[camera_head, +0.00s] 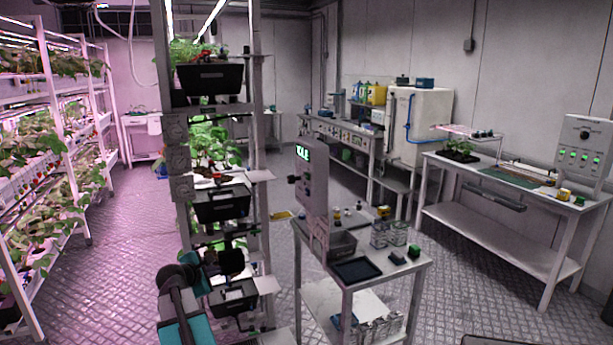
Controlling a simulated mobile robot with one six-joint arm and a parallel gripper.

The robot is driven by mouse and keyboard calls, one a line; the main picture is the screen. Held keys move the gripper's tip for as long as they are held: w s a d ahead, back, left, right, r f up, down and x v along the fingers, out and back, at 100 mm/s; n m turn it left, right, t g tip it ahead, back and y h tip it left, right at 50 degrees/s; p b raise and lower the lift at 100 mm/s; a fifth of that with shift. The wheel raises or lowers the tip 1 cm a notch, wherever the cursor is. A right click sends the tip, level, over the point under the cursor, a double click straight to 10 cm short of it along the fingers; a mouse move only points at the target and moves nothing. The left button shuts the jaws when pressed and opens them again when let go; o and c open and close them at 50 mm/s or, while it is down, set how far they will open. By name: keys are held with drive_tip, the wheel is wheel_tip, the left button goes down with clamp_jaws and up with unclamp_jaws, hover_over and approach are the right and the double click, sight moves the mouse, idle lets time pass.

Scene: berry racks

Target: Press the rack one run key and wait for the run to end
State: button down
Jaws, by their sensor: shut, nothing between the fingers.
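The rack (258,130) stands left of centre, with black bins of berry plants on its levels. A grey control box (316,185) is beside its right post, turned at a steep angle. Its green display (303,152) appears to read IDLE. A small dark part (293,179) sticks out from the box's left side; I cannot tell whether it is the run key. My teal and grey arm rises from the bottom left. My dark gripper (234,244) is in front of the rack's lower levels, below and left of the box, apart from it. It is shut and empty; its fingers are small and hard to see.
A bench (490,232) with another control panel (584,148) is at right. Lit plant shelves (75,150) line the left. Floor between is open.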

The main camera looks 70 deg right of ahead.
sight(307, 176)
drive_tip(key=s+d+r+g+h+p, duration=0.1)
drive_tip(key=s+d+r, duration=0.3)
drive_tip(key=r, duration=0.5)
drive_tip(key=s+d+r+n+g+h+p, duration=0.1)
drive_tip(key=s+d+r, duration=0.3)
drive_tip(key=r, duration=0.6)
drive_tip(key=s+d+r+n+h+p, duration=0.1)
drive_tip(key=s+d+r+h, duration=0.1)
drive_tip(key=s+d+r, duration=0.2)
drive_tip(key=s+r, duration=0.3)
drive_tip(key=r, duration=0.2)
drive_tip(key=shift+d+r+g+h, duration=0.15)
drive_tip(key=shift+d+g+h, duration=0.1)
drive_tip(key=shift+g+h, duration=0.15)
drive_tip(key=shift+s+d, duration=0.1)
drive_tip(key=shift+s, duration=0.05)
drive_tip(key=s+d+p, duration=0.1)
drive_tip(key=s+d, duration=0.4)
drive_tip(key=s, duration=0.1)
drive_tip(key=shift+s+d+p, duration=0.2)
drive_tip(key=shift+s+p, duration=0.1)
drive_tip(key=shift+p, duration=0.05)
drive_tip(key=shift+s+d+p, duration=0.5)
drive_tip(key=shift+s+d, duration=0.05)
drive_tip(key=shift+s, duration=0.2)
idle(1.6)
drive_tip(key=shift+w+a, duration=0.1)
drive_tip(key=shift+w, duration=0.05)
drive_tip(key=shift+w+a, duration=0.45)
drive_tip(key=shift+w, duration=0.1)
